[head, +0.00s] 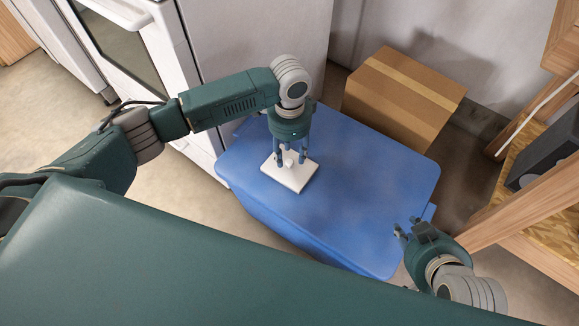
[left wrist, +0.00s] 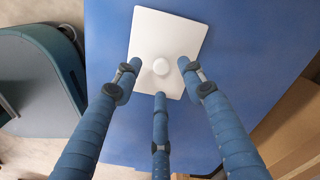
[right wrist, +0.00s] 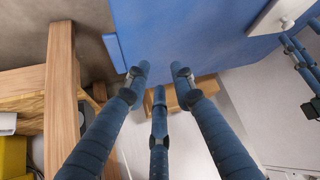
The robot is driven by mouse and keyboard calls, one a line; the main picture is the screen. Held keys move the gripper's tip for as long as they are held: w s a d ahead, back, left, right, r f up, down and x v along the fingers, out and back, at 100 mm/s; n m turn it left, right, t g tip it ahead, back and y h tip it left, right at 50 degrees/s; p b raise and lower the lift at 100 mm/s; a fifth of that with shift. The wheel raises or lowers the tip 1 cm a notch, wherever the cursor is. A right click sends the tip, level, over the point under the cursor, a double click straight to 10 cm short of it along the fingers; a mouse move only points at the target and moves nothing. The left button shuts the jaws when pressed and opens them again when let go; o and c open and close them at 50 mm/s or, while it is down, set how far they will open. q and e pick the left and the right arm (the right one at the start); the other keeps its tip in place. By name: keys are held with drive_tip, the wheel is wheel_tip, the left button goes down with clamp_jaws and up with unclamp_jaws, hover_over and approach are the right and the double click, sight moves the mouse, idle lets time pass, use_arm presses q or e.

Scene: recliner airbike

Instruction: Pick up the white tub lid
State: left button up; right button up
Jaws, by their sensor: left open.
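The white tub lid (head: 289,176) is a flat, roughly square plate with a small round knob in its middle. It lies on the blue bin (head: 370,185). My left gripper (head: 291,160) points down just above the lid, its fingers open and spread about the knob. In the left wrist view the lid (left wrist: 179,36) shows between and beyond the fingertips (left wrist: 158,80), with the knob in plain sight. I cannot tell whether the fingers touch the lid. My right gripper (head: 408,232) is open and empty near the bin's right front edge. Its wrist view shows the lid (right wrist: 277,18) at the top right.
A cardboard box (head: 400,98) stands behind the bin. White appliances (head: 150,60) stand at the back left. A wooden frame (head: 525,190) with a shelf is at the right. The bin's top is clear around the lid.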

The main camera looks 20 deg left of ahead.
sight(290, 161)
use_arm(q)
wheel_tip(290, 161, down, 3)
drive_tip(key=shift+w+b, duration=0.1)
drive_tip(key=shift+b, duration=0.5)
drive_tip(key=shift+f, duration=0.1)
use_arm(e)
drive_tip(key=w+a+r+t+y, duration=0.1)
drive_tip(key=w+a+r+t, duration=0.1)
drive_tip(key=w+r, duration=0.3)
drive_tip(key=shift+w+a+r+t, duration=0.15)
drive_tip(key=shift+w+r+t, duration=0.15)
drive_tip(key=shift+w+t, duration=0.5)
drive_tip(key=shift+s, duration=0.1)
use_arm(q)
clamp_jaws()
